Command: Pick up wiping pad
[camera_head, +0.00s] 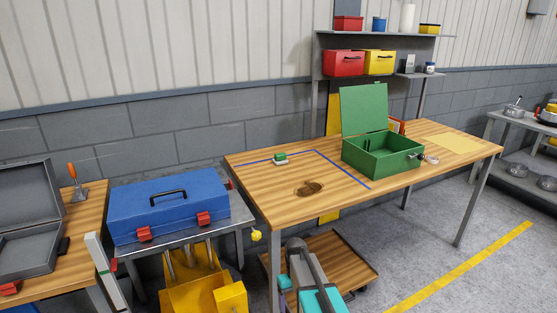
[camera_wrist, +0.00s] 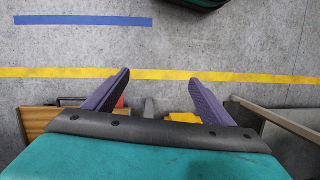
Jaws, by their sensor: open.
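A small green and white block (camera_head: 280,158), which looks like the wiping pad, lies on the wooden table (camera_head: 255,176) near its back left, beside a blue tape line. A dark brown stain (camera_head: 309,188) is on the tabletop in front of it. My gripper (camera_wrist: 159,80) is open in the wrist view, its two purple-grey fingers apart with nothing between them. It points toward the grey floor, and the pad does not show in that view. In the head view teal and grey parts of my arm show at the bottom, well short of the pad.
An open green box (camera_head: 380,164) stands right of the pad on the table. A blue toolbox (camera_head: 168,208) sits on a stand to the left. A low wooden platform (camera_head: 345,262) is under the table. The tabletop around the pad is mostly clear.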

